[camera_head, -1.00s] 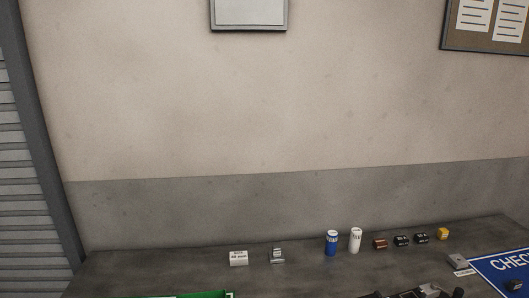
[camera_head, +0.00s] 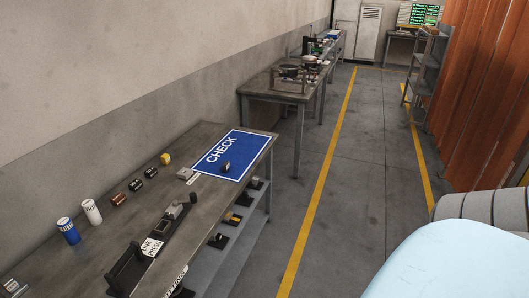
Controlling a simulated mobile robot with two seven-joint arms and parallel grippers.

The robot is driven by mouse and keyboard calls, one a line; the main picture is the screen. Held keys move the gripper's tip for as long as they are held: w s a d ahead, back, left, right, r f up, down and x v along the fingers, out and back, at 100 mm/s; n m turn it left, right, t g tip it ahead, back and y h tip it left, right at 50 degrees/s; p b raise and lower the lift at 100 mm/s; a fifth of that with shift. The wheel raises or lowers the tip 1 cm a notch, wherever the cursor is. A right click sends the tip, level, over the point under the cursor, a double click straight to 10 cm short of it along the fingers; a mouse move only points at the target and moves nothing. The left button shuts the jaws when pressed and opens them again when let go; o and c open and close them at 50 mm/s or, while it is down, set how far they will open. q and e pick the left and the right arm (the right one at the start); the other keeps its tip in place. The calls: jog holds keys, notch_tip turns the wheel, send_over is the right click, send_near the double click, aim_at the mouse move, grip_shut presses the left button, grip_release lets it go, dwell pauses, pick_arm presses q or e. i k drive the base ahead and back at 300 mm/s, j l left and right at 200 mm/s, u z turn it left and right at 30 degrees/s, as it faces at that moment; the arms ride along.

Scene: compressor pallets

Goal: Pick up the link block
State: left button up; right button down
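I cannot tell which item is the link block. On the near workbench (camera_head: 215,165) stand several small blocks in a row: a brown one (camera_head: 119,199), two black ones (camera_head: 136,184) (camera_head: 151,172) and a yellow one (camera_head: 166,158). A grey block (camera_head: 185,173) lies beside a small label at the corner of the blue CHECK mat (camera_head: 236,150). A dark small part (camera_head: 225,167) rests on the mat. A black fixture with a white sign that seems to read LINK PRESS (camera_head: 151,247) stands at the bench's front. Neither gripper shows.
A blue can (camera_head: 69,231) and a white can (camera_head: 92,212) stand on the bench near the wall. Dark parts lie on the shelf below. Another table (camera_head: 262,88) stands farther back. The floor aisle (camera_head: 345,150) between the yellow lines is clear; orange panels (camera_head: 477,90) stand right.

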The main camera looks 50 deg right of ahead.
aim_at(226, 166)
jog(key=z, duration=1.25)
jog(key=i+l+u, duration=0.1)
jog(key=i+u, duration=0.25)
jog(key=i+l+u, duration=0.1)
jog(key=u, duration=0.25)
jog(key=i+l+u, duration=0.2)
jog(key=u, duration=0.15)
jog(key=i+l+u, duration=0.1)
jog(key=l, duration=0.25)
jog(key=i+l, duration=0.3)
jog(key=i+l+u, duration=0.15)
jog(key=l, duration=0.25)
